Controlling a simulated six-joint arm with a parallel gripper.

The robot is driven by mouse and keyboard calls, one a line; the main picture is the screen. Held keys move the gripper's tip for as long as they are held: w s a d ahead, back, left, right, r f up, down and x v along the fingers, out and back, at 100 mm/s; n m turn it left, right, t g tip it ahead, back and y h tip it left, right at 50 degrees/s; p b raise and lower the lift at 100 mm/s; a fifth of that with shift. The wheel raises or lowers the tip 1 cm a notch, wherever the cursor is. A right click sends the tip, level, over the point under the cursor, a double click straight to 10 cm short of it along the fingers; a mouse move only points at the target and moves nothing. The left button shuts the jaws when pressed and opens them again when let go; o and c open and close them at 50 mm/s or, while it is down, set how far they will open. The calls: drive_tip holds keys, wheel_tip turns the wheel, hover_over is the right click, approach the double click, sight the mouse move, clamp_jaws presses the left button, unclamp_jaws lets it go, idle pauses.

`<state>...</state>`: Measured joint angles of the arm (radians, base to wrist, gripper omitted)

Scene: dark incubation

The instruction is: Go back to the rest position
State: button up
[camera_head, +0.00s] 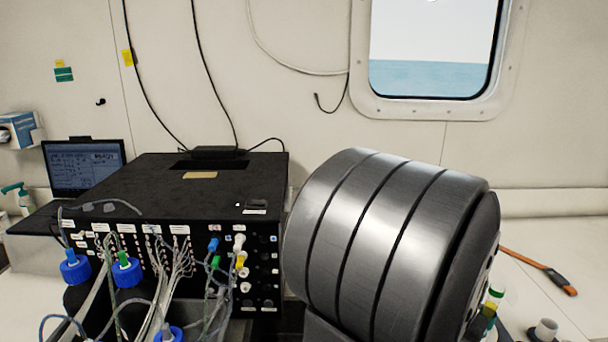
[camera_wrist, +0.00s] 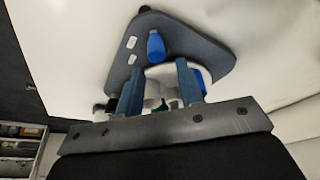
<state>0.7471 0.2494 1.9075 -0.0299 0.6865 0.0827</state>
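My gripper (camera_wrist: 159,68) shows in the wrist view with its two blue fingers apart. It looks open, and I see nothing clamped between the fingers. Beyond the fingers is a dark grey rounded triangular plate (camera_wrist: 190,47) with white label-like patches and a blue object (camera_wrist: 156,46) on it. A white rounded thing and another blue part lie partly hidden behind the right finger. My gripper is not visible in the head view.
In the head view a black box (camera_head: 165,190) with many cables stands at left, blue-capped bottles (camera_head: 126,272) in front. A laptop (camera_head: 84,167) is behind it. An orange-handled tool (camera_head: 557,279) lies at right on white bench. The middle is blocked from view.

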wheel_tip(320, 180, up, 5)
drive_tip(key=shift+d+r, duration=0.1)
drive_tip(key=shift+r, duration=0.1)
wheel_tip(320, 180, up, 15)
drive_tip(key=w+d+m+g+y, duration=0.1)
drive_tip(key=m+g+y, duration=0.1)
drive_tip(key=m, duration=0.7)
drive_tip(key=f, duration=0.5)
drive_tip(key=shift+w+d+f, duration=0.1)
drive_tip(key=shift+w+f, duration=0.1)
drive_tip(key=shift+f, duration=0.05)
drive_tip(key=o, duration=1.4)
drive_tip(key=shift+o, duration=0.2)
drive_tip(key=d+r+m, duration=0.1)
drive_tip(key=d+m, duration=0.6)
drive_tip(key=shift+s+d+m, duration=0.15)
drive_tip(key=shift+s+m, duration=0.1)
drive_tip(key=shift+m, duration=0.15)
drive_tip(key=s+d+r+m, duration=0.1)
drive_tip(key=s+d+m, duration=0.1)
drive_tip(key=d+m, duration=0.7)
wheel_tip(320, 180, down, 10)
drive_tip(key=m, duration=0.1)
drive_tip(key=shift+s+a, duration=0.15)
drive_tip(key=shift+a, duration=0.15)
